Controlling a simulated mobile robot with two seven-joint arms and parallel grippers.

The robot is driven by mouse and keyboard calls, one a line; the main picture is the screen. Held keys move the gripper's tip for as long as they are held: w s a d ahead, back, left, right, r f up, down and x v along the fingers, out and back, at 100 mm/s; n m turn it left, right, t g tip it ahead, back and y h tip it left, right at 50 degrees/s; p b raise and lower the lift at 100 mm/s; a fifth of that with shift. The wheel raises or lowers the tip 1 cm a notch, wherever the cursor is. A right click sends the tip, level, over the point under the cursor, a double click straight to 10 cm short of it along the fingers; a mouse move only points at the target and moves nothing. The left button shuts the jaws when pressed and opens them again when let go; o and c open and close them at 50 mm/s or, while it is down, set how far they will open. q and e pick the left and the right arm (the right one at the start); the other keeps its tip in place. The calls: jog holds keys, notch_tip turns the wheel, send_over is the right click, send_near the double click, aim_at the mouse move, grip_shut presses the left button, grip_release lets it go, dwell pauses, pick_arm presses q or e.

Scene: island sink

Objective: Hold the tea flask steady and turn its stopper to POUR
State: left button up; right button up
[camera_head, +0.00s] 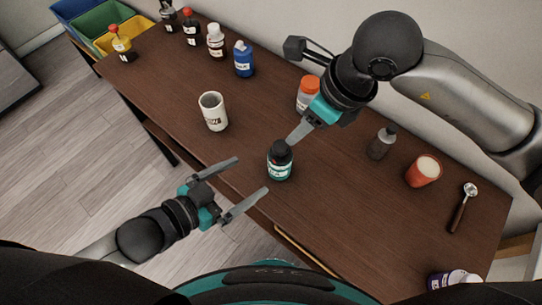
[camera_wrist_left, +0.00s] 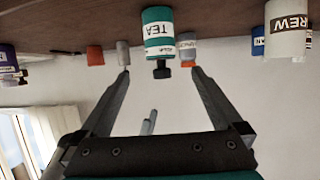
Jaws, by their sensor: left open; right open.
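The tea flask (camera_head: 279,172) is a teal bottle with a white label, standing upright near the table's front edge. Its black stopper (camera_head: 282,147) is on top. In the left wrist view, which is upside down, the flask (camera_wrist_left: 158,22) reads TEA and its stopper (camera_wrist_left: 162,70) shows between the fingers. My left gripper (camera_head: 251,175) is open and empty, its fingers pointing at the flask from the front left, short of it. My right gripper (camera_head: 292,138) reaches down from behind, a fingertip close to the stopper; its other finger is hidden. Contact there cannot be told.
A white mug (camera_head: 212,112) stands left of the flask and an orange-lidded jar (camera_head: 308,95) behind it. A grey bottle (camera_head: 381,144), a red cup (camera_head: 423,171) and a spoon (camera_head: 463,207) are to the right. Several bottles, including a blue one (camera_head: 243,60), line the back left.

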aim_at(288, 152)
pick_arm(q)
jog(key=x, duration=1.5)
jog(key=shift+f, duration=0.1)
jog(key=c, duration=1.5)
jog(key=shift+o, duration=0.2)
dwell(0.4)
